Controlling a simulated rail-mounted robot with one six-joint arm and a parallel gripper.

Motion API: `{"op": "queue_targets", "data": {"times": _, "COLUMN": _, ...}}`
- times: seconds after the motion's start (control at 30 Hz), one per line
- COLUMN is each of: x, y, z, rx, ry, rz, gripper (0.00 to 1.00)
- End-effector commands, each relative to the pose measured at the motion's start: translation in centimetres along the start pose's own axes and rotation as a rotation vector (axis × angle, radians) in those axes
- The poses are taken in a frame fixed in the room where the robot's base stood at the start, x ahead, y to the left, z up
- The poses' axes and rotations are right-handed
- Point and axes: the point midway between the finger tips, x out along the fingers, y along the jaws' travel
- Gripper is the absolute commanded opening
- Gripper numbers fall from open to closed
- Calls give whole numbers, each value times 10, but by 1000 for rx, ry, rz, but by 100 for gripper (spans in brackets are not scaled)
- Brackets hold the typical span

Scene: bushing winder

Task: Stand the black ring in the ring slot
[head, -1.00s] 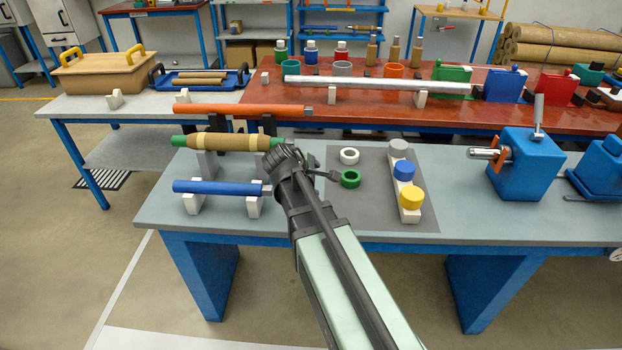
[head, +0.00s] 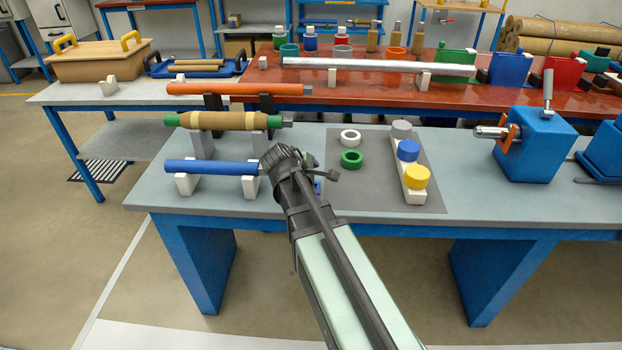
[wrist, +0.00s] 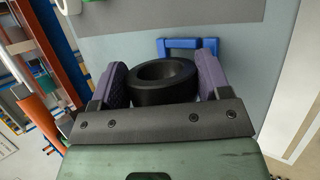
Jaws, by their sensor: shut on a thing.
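The black ring (wrist: 166,82) is held between the two purple finger pads of my gripper (wrist: 163,78) in the wrist view. Its round opening faces the wrist camera. A blue frame-like holder (wrist: 188,45), which looks like the ring slot, lies just beyond the ring on the grey bench. The ring overlaps its lower part in the picture, and I cannot tell whether they touch. In the head view a small blue piece of it (head: 318,187) shows beside my wrist. My arm hides the ring and fingertips there.
Left of my wrist, a blue rod (head: 210,167) and a green-tipped brown roll (head: 222,121) rest on supports. To the right, a grey mat (head: 375,190) carries a white ring (head: 350,136), a green ring (head: 351,158) and a white rack with coloured caps. A blue machine (head: 535,145) stands farther right.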

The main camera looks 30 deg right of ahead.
Motion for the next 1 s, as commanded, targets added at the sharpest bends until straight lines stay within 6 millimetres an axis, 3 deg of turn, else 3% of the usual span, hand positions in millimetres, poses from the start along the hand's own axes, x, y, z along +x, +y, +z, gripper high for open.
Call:
{"op": "queue_targets", "data": {"times": 0.37, "x": 3, "y": -7, "z": 0, "rx": 3, "ry": 1, "rz": -16, "gripper": 46}}
{"op": "queue_targets", "data": {"times": 0.4, "x": 3, "y": -7, "z": 0, "rx": 3, "ry": 1, "rz": -16, "gripper": 72}}
{"op": "queue_targets", "data": {"times": 0.5, "x": 4, "y": -8, "z": 0, "rx": 2, "ry": 1, "rz": -16, "gripper": 87}}
{"op": "queue_targets", "data": {"times": 0.63, "x": -1, "y": -7, "z": 1, "rx": 2, "ry": 1, "rz": -16, "gripper": 89}}
{"op": "queue_targets", "data": {"times": 0.73, "x": -17, "y": -5, "z": 3, "rx": 0, "ry": 2, "rz": -14, "gripper": 90}}
{"op": "queue_targets", "data": {"times": 0.77, "x": -25, "y": -4, "z": 3, "rx": 0, "ry": 2, "rz": -13, "gripper": 99}}
{"op": "queue_targets", "data": {"times": 0.8, "x": -36, "y": -3, "z": 4, "rx": 0, "ry": 3, "rz": -11, "gripper": 100}}
{"op": "queue_targets", "data": {"times": 1.0, "x": -89, "y": 1, "z": 5, "rx": -1, "ry": 3, "rz": -1, "gripper": 100}}
